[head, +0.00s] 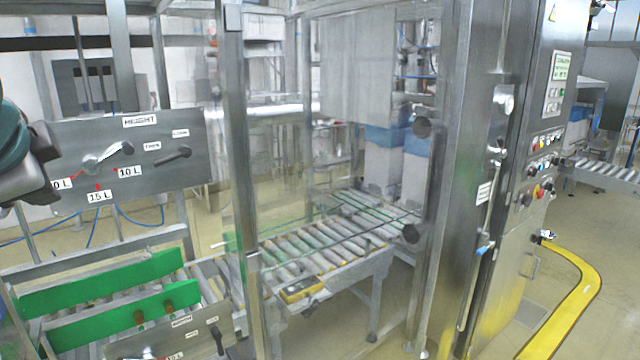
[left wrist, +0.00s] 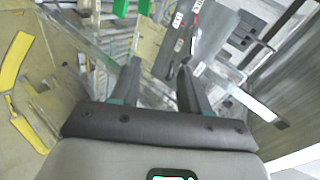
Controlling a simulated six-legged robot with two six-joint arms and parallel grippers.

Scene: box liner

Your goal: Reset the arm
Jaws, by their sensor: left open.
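My left arm comes in at the left edge of the head view, and part of my left gripper (head: 30,172) shows there, dark grey, close to the left end of a metal panel. In the left wrist view my left gripper (left wrist: 158,85) is open. Its two fingers stand apart with nothing between them. I cannot tell from the head view whether the gripper touches the panel. My right gripper is not in view.
A roller conveyor (head: 320,245) runs behind a clear-sided frame with a metal post (head: 240,170). Green side guides (head: 105,283) sit at the lower left. A tall steel cabinet (head: 520,150) with buttons stands right.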

